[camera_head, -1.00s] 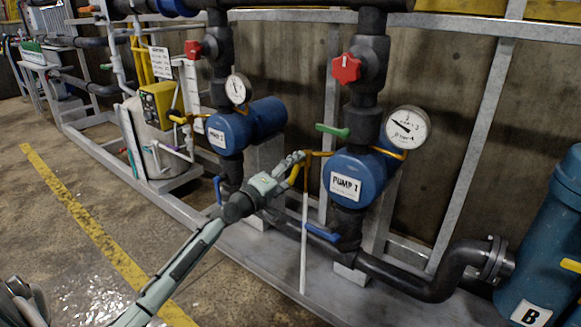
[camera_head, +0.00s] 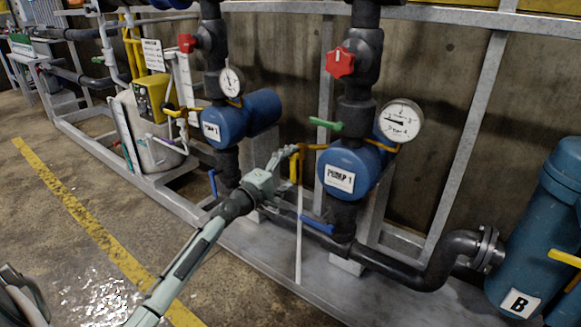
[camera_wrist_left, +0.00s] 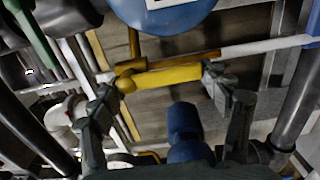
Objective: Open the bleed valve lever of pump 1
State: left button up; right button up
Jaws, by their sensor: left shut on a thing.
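Pump 1 is the blue pump with the white label (camera_head: 340,180), right of centre in the head view. A yellow lever (camera_head: 293,168) hangs nearly upright below a thin brass pipe on the pump's left side. The lever also shows in the left wrist view (camera_wrist_left: 165,77), lying across between my fingers. My left gripper (camera_head: 286,158) is shut on this lever, with one finger at each end of it in the wrist view. The fingers partly hide the lever in the head view. My right gripper is out of view.
A green handle (camera_head: 326,124) and a pressure gauge (camera_head: 402,121) sit above the pump, and a blue lever (camera_head: 317,224) below it. A white pipe (camera_head: 299,240) runs down beside the yellow lever. A second blue pump (camera_head: 222,127) stands left. Floor is clear in front.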

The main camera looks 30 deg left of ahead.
pick_arm(q)
jog(key=o, duration=1.7)
jog(key=s, duration=1.2)
jog(key=shift+a, duration=0.45)
